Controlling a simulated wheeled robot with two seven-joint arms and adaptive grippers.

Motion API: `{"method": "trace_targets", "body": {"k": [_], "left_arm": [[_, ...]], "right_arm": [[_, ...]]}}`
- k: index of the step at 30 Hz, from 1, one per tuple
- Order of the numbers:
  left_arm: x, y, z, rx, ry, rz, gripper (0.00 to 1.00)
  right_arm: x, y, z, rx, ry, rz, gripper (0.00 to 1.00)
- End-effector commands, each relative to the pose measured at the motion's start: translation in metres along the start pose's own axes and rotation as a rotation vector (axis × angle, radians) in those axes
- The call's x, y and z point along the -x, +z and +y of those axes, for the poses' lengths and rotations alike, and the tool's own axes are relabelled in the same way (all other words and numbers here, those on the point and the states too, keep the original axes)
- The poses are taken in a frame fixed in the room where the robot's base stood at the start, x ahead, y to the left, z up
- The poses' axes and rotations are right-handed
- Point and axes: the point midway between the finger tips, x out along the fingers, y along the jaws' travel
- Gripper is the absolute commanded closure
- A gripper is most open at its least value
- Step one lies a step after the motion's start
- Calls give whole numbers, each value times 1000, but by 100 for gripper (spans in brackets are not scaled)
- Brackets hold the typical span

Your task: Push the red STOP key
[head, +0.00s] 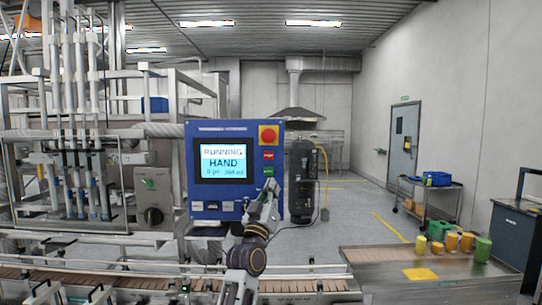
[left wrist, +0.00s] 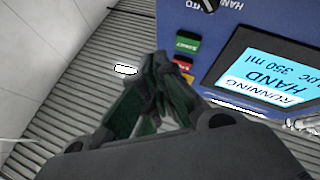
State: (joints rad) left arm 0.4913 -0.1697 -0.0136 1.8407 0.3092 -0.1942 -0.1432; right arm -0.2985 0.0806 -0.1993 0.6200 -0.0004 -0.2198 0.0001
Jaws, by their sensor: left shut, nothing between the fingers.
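The red STOP key (head: 268,155) is on the right side of the blue control panel (head: 189,170), under a red mushroom knob on a yellow plate (head: 268,135) and above a green key (head: 268,171). My left gripper (head: 270,184) is shut and empty, its tips just below the green key in the head view. In the left wrist view the panel appears upside down; the green key (left wrist: 187,43) and red key (left wrist: 182,60) show beside the shut fingertips (left wrist: 168,65), which partly cover that area. I cannot tell whether they touch. My right gripper is not in view.
The panel's screen (head: 222,161) reads RUNNING, HAND. A conveyor (head: 300,286) runs in front. A steel table (head: 400,262) with yellow and green containers stands at right. Piping and filler machinery (head: 75,110) fill the left.

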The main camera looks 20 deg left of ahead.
Motion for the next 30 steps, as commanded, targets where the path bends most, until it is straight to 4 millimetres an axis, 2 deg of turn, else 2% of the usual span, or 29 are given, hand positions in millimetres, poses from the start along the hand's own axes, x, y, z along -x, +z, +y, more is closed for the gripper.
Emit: {"method": "trace_targets", "body": {"k": [1,6,12,17,30], "left_arm": [[-3,-17,4,4,4,26,100],[-9,-62,12,15,14,96,100],[-11,-96,18,23,23,149,100],[-11,-105,20,26,25,163,100],[-12,-104,20,25,25,163,100]], "right_arm": [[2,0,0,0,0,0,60],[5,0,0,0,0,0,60],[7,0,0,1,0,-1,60],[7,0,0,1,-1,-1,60],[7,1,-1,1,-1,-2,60]]}}
